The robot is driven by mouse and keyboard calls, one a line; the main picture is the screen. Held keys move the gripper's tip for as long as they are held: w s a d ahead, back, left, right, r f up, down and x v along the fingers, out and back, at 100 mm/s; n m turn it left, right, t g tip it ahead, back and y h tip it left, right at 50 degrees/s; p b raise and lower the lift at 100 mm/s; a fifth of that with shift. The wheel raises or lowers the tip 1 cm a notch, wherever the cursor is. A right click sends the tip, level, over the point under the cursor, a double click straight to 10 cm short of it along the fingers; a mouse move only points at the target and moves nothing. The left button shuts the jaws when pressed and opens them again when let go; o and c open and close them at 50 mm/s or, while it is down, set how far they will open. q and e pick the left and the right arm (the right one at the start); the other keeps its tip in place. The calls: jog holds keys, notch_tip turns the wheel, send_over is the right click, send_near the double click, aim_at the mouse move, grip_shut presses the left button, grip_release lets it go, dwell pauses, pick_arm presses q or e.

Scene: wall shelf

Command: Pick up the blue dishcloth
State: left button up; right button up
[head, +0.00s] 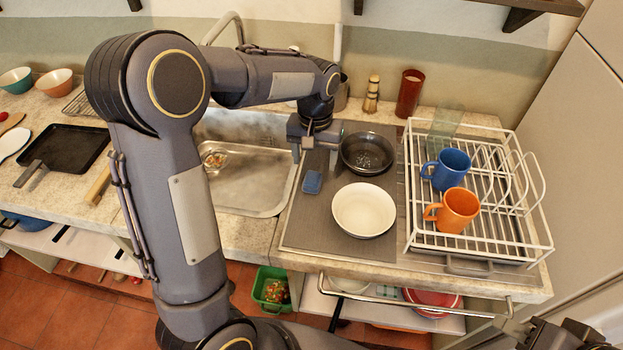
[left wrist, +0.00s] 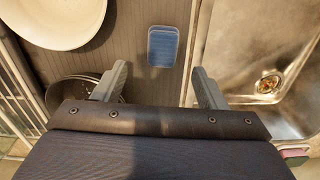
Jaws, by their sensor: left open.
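The blue dishcloth (head: 312,182) is a small, rounded blue pad lying flat on the grey drying mat, near the sink's right edge. It also shows in the left wrist view (left wrist: 163,46), just beyond the fingertips and roughly centred between them. My left gripper (head: 314,153) is above the mat, behind the dishcloth in the head view. In the left wrist view its two fingers (left wrist: 159,78) are spread apart with nothing between them. A dark part of my right gripper (head: 568,334) shows at the bottom right corner of the head view; its fingers are not clear.
A white bowl (head: 363,210) and a dark bowl (head: 368,153) stand on the mat (head: 310,232), right of the dishcloth. The sink (head: 250,190) lies to its left. A white rack (head: 520,215) with an orange mug (head: 457,210) and blue mug (head: 451,169) stands further right.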

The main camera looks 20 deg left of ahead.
aim_at(313, 177)
pick_arm(q)
notch_tip(313, 177, down, 7)
jog(key=shift+s+a+p, duration=0.1)
jog(key=shift+a+p, duration=0.05)
jog(key=shift+p, duration=0.4)
jog(key=c, duration=1.1)
